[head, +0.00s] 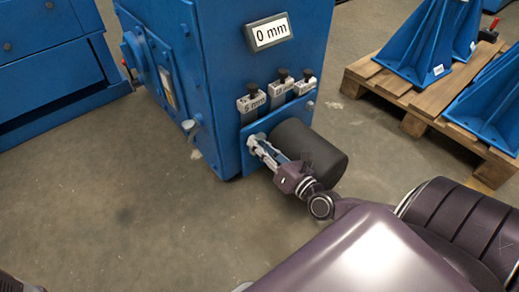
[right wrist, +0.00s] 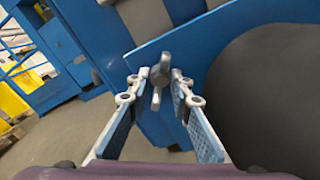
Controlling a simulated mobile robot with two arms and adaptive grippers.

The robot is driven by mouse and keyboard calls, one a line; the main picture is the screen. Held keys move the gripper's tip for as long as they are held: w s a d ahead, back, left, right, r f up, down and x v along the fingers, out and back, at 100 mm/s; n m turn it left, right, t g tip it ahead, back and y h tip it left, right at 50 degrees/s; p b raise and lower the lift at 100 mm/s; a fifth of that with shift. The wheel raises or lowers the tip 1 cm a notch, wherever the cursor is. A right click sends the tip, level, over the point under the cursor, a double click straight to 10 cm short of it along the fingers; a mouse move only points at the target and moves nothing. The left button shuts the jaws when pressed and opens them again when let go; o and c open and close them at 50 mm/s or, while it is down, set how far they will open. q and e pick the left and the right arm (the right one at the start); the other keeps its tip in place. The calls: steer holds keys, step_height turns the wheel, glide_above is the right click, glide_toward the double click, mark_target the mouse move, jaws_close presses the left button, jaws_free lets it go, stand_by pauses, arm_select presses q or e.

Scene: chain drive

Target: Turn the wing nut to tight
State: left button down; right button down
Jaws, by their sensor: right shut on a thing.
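The metal wing nut (right wrist: 158,76) sits on the blue plate of the machine and shows between my fingertips in the right wrist view. My right gripper (right wrist: 160,82) is shut on it, with one fingertip at each side of the wings. In the head view the right gripper (head: 262,148) reaches the plate beside the dark cylinder, and its fingers largely hide the nut. How tight the nut is cannot be seen.
The blue machine (head: 222,95) carries a "0 mm" display (head: 270,32) and several labelled blocks such as "5 mm" (head: 251,103). A dark cylinder (head: 318,150) sticks out right beside my gripper. A wooden pallet (head: 408,95) with blue brackets stands at right. The floor at left is clear.

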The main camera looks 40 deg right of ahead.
steer(key=m+b, duration=0.4)
steer(key=m, duration=0.6)
steer(key=shift+s+f+m, duration=0.1)
steer(key=shift+m, duration=0.2)
stand_by(0.4)
steer(key=c, duration=2)
jaws_free()
steer(key=shift+o, duration=0.2)
